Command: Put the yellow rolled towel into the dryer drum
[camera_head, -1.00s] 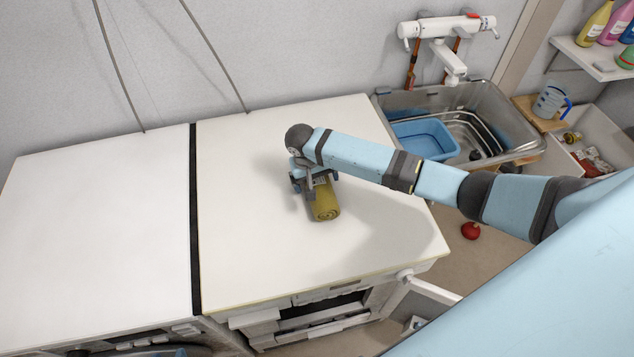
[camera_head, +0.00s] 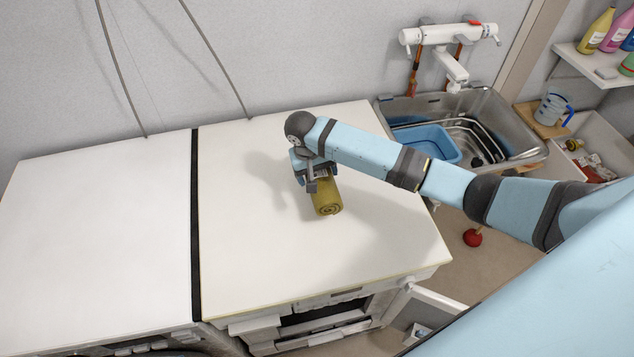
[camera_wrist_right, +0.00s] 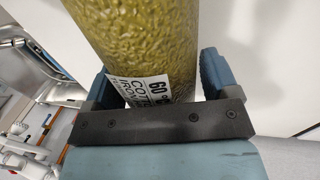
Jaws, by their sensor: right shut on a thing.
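The yellow rolled towel (camera_head: 327,197) is in my right gripper (camera_head: 316,180), over the white top of the right-hand machine. In the right wrist view the towel (camera_wrist_right: 135,40) lies between the two fingers (camera_wrist_right: 155,90), with a white printed label near them. The gripper is shut on it. The towel's shadow falls to its left on the top. The dryer drum cannot be made out; the front of the right-hand machine (camera_head: 340,296) shows a dark opening at the bottom, with a white open door (camera_head: 437,299) beside it. My left gripper is not in view.
The white machine tops (camera_head: 100,240) are otherwise clear. A metal sink (camera_head: 510,125) with a blue basin (camera_head: 428,140) is at the back right. A red plunger (camera_head: 473,238) stands on the floor. Bottles (camera_head: 596,30) stand on a shelf.

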